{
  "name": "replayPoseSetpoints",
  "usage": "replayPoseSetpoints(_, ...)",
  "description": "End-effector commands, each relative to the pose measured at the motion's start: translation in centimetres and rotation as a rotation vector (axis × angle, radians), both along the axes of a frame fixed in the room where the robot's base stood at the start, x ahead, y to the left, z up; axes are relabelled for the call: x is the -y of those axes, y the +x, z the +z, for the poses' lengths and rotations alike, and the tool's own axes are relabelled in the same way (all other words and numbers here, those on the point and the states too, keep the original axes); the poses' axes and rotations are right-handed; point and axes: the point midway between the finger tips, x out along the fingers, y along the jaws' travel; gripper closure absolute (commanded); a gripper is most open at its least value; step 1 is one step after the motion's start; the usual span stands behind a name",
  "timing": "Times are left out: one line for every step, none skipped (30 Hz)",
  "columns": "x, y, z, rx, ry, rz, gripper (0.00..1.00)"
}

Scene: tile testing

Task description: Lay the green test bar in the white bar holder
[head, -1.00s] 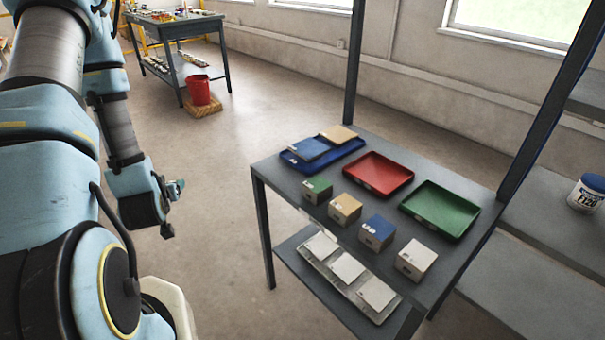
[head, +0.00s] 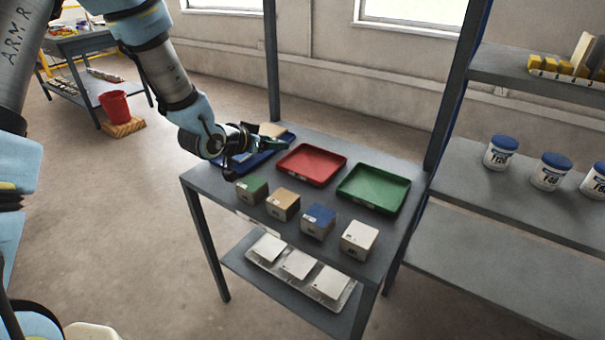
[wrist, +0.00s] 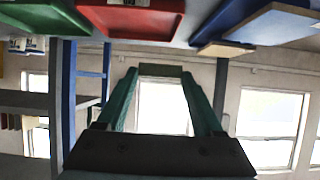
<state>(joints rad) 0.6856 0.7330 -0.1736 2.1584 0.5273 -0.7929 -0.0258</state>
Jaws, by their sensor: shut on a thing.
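My gripper (head: 268,146) is above the back left of the grey table, over the blue tray. In the wrist view its two teal fingers stand apart, shut on a dull grey-green piece (wrist: 161,70) at their tips. This looks like the green test bar; its colour is dim and only a short face shows. No white bar holder is clearly recognisable. A long whitish rack (head: 551,77) with several yellow blocks stands on the upper right shelf; I cannot tell whether it is the holder.
The table bears a blue tray (head: 232,170), a red tray (head: 312,166), a green tray (head: 374,188) and a front row of boxes, including a white one (head: 359,240). White tiles lie in a tray (head: 343,300) below. Jars (head: 501,153) stand on the right shelf. A table post rises at the back.

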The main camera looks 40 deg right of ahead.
Motion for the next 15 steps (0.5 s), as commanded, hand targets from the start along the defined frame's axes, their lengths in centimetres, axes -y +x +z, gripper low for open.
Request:
replayPoseSetpoints(0.1, -0.2, -0.7, -0.004, 0.003, -0.005, 0.84)
replayPoseSetpoints(0.1, -0.3, -1.2, -0.005, 0.005, -0.006, 0.84)
replayPoseSetpoints(0.2, -0.3, -1.9, -0.005, 0.005, -0.007, 0.84)
replayPoseSetpoints(0.1, -0.3, -2.5, -0.005, 0.005, -0.006, 0.84)
replayPoseSetpoints(0.1, -0.2, -3.0, -0.005, 0.005, -0.006, 0.84)
replayPoseSetpoints(0.1, -0.2, -3.6, -0.005, 0.004, -0.006, 0.84)
replayPoseSetpoints(0.1, -0.2, -4.1, -0.005, 0.004, -0.005, 0.84)
replayPoseSetpoints(0.1, -0.2, -4.5, -0.005, 0.004, -0.005, 0.84)
replayPoseSetpoints(0.1, -0.2, -4.9, -0.004, 0.002, -0.004, 0.84)
replayPoseSetpoints(0.1, -0.2, -5.1, -0.003, 0.002, -0.004, 0.84)
replayPoseSetpoints(0.1, -0.1, -5.3, -0.002, 0.001, -0.004, 0.84)
replayPoseSetpoints(0.1, -0.1, -5.6, -0.002, 0.001, -0.004, 0.84)
replayPoseSetpoints(0.1, -0.1, -5.8, -0.002, 0.003, -0.004, 0.84)
replayPoseSetpoints(0.1, -0.1, -6.2, -0.003, 0.002, -0.004, 0.84)
replayPoseSetpoints(0.1, -0.2, -6.7, -0.003, 0.003, -0.004, 0.84)
